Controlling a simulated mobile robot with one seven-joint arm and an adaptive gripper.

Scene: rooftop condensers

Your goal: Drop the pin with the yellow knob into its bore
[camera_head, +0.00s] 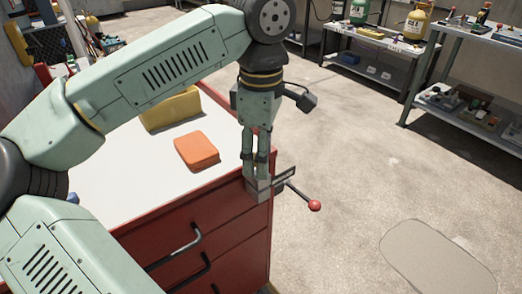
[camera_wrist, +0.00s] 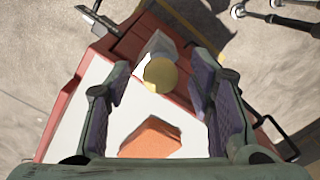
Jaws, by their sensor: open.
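The pin's yellow knob (camera_wrist: 160,74) shows in the wrist view, round, between the two spread fingers of my gripper (camera_wrist: 165,92), with a visible gap on each side. The pin's shaft is hidden beneath the knob. A grey block (camera_wrist: 158,46) lies just beyond the knob in that view. In the head view my gripper (camera_head: 256,172) points down at the near right corner of the red cabinet, over a grey metal fixture (camera_head: 262,190). There the fingers hide the knob. I cannot make out the bore in either view.
The red cabinet (camera_head: 200,222) has a pale top holding an orange block (camera_head: 197,150) and a yellow block (camera_head: 172,108) behind it. A rod with a red ball (camera_head: 315,205) sticks out past the cabinet's right edge.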

